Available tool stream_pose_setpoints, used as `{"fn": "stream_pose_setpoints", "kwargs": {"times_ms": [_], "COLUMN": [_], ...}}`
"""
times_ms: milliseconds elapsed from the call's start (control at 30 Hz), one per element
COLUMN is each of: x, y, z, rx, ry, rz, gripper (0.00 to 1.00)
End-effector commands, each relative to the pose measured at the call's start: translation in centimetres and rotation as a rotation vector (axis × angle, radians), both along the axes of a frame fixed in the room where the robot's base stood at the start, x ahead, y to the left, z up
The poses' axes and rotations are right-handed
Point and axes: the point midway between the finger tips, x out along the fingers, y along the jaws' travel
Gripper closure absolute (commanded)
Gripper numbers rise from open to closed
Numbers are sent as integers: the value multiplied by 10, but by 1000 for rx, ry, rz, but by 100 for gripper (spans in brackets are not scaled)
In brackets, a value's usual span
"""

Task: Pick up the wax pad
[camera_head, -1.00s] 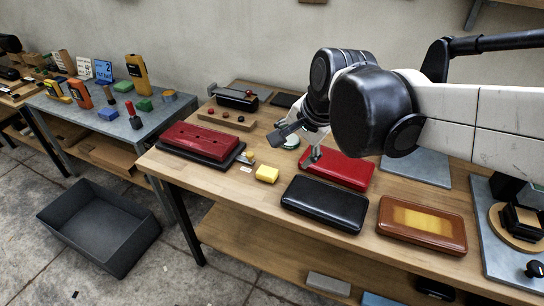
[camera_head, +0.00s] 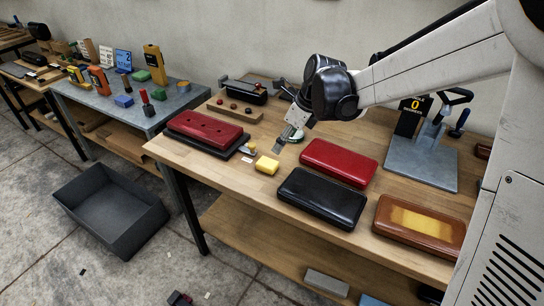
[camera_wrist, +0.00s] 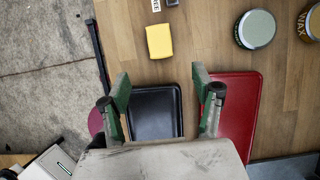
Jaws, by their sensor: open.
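A small yellow block (camera_head: 266,165), which looks like the wax pad, lies on the wooden workbench (camera_head: 232,180) near its front edge. It also shows in the wrist view (camera_wrist: 159,41), beyond my fingertips and roughly centred between them. My gripper (camera_head: 283,142) is above the bench, behind and to the right of the block in the head view. Its fingers (camera_wrist: 160,88) are spread in the wrist view with nothing held between them, and the block is apart from them.
A black case (camera_head: 320,198), a red case (camera_head: 339,162) and a brown case (camera_head: 419,226) lie to the right. A dark red case (camera_head: 207,132) on a black base is to the left. Round tins (camera_wrist: 256,29) stand near the block. A grey bin (camera_head: 110,210) is on the floor.

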Motion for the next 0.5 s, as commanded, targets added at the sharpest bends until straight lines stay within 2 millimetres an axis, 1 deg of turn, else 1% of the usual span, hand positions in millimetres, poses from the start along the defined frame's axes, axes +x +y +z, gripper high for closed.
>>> {"fn": "stream_pose_setpoints", "kwargs": {"times_ms": [133,400,500], "x": [4,14,16], "y": [7,23,27], "z": [-18,-61,-71], "rx": [2,1,2], "ry": [3,1,1], "rz": [-3,-1,-2], "gripper": [38,38,38]}}
